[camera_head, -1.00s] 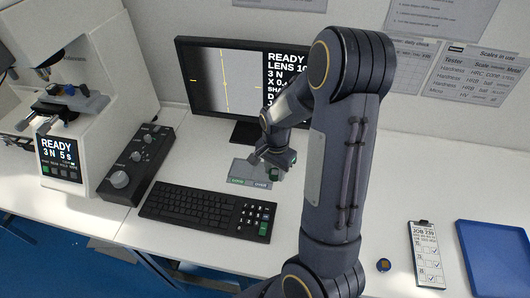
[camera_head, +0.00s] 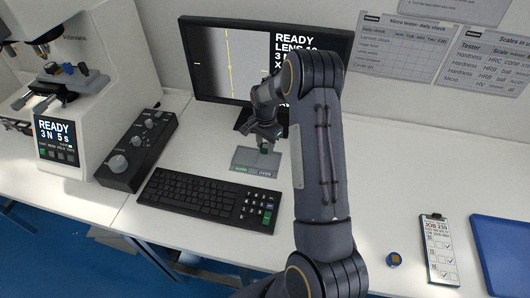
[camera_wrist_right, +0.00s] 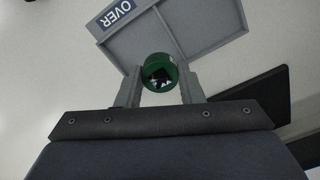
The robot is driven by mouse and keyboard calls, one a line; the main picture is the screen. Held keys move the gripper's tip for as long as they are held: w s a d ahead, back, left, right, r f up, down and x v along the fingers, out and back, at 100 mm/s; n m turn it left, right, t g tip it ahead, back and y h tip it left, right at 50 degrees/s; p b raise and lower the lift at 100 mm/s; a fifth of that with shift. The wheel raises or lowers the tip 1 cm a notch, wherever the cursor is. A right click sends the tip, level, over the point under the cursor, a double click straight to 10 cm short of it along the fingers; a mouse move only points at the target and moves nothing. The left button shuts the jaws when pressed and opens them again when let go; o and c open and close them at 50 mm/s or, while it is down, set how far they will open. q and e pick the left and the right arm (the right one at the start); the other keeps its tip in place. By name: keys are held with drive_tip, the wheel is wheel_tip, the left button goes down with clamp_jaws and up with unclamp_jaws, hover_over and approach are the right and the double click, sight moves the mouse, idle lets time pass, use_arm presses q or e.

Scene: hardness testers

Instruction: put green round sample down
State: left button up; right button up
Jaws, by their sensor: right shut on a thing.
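My right gripper (camera_head: 265,141) is shut on the green round sample (camera_head: 264,148). In the right wrist view, the sample (camera_wrist_right: 160,73) sits between the two fingertips, its dark, shiny face toward the camera. A grey two-part tray (camera_head: 246,161) lies on the bench below, with a green label on its left part and a label OVER on its right part. The wrist view shows the sample overlapping the tray's (camera_wrist_right: 211,44) near edge around the divider. I cannot tell whether the sample touches the tray. My left gripper is not in view.
A monitor (camera_head: 222,60) stands behind the gripper, and a keyboard (camera_head: 200,194) lies in front of the tray. A control box (camera_head: 138,150) and a tester (camera_head: 95,115) stand at left. A small round piece (camera_head: 394,259), a clipboard (camera_head: 438,250) and a blue tray (camera_head: 503,245) lie at right.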

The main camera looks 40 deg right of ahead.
sight(265, 146)
wheel_tip(265, 146, down, 3)
drive_tip(key=shift+w+f+b, duration=0.1)
drive_tip(key=shift+f+b, duration=0.05)
drive_tip(key=shift+b, duration=0.65)
